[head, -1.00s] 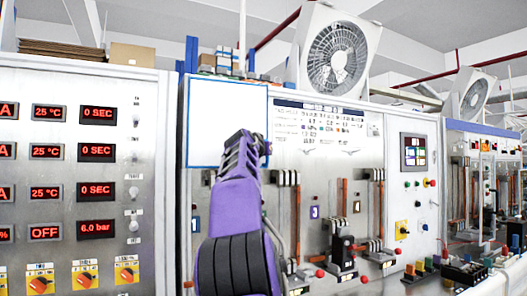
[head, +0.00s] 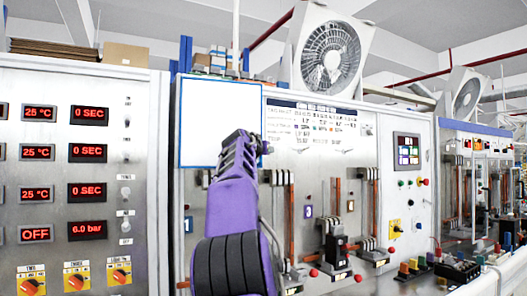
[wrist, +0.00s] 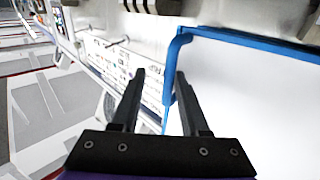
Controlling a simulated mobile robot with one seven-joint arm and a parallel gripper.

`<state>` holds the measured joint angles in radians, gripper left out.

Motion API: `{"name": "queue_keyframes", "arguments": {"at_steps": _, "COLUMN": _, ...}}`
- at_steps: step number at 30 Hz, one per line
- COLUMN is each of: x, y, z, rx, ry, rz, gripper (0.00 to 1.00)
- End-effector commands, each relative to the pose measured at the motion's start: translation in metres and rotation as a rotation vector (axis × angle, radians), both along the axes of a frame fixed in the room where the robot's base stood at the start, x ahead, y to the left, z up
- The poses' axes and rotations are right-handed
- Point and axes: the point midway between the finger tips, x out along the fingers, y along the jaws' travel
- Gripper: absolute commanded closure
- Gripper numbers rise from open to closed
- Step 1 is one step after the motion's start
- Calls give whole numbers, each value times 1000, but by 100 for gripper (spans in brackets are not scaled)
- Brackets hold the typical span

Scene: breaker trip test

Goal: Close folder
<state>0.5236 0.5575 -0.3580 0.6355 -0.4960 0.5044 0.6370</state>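What I take to be the folder is a flat white sheet with a blue border (head: 221,108), upright on the front of the grey test cabinet. Its blue edge and white face (wrist: 255,100) fill the right of the wrist view. My gripper (wrist: 158,76) is open, with two dark fingers apart and nothing held. In the wrist view the blue edge shows between and beyond the fingertips; I cannot tell whether they touch it. In the head view my purple arm covers the sheet's lower right corner and mostly hides the fingers.
Breaker columns and levers (head: 336,245) stick out of the cabinet right of my arm. A control panel with red displays (head: 88,190) stands at the left. A white fan (head: 330,55) sits on top. Plugs and devices (head: 457,270) crowd the bench at lower right.

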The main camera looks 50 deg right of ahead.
Motion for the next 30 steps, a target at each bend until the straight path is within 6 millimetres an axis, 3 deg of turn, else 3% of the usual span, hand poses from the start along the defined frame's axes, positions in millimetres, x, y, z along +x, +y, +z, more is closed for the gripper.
{"name": "queue_keyframes", "arguments": {"at_steps": 8, "x": -11, "y": 23, "z": -5, "rx": -1, "ry": -3, "rz": 3, "gripper": 55}}
{"name": "queue_keyframes", "arguments": {"at_steps": 21, "x": -61, "y": 113, "z": -5, "rx": 0, "ry": -4, "rz": 5, "gripper": 55}}
{"name": "queue_keyframes", "arguments": {"at_steps": 30, "x": -82, "y": 148, "z": -1, "rx": 0, "ry": 0, "rz": 1, "gripper": 55}}
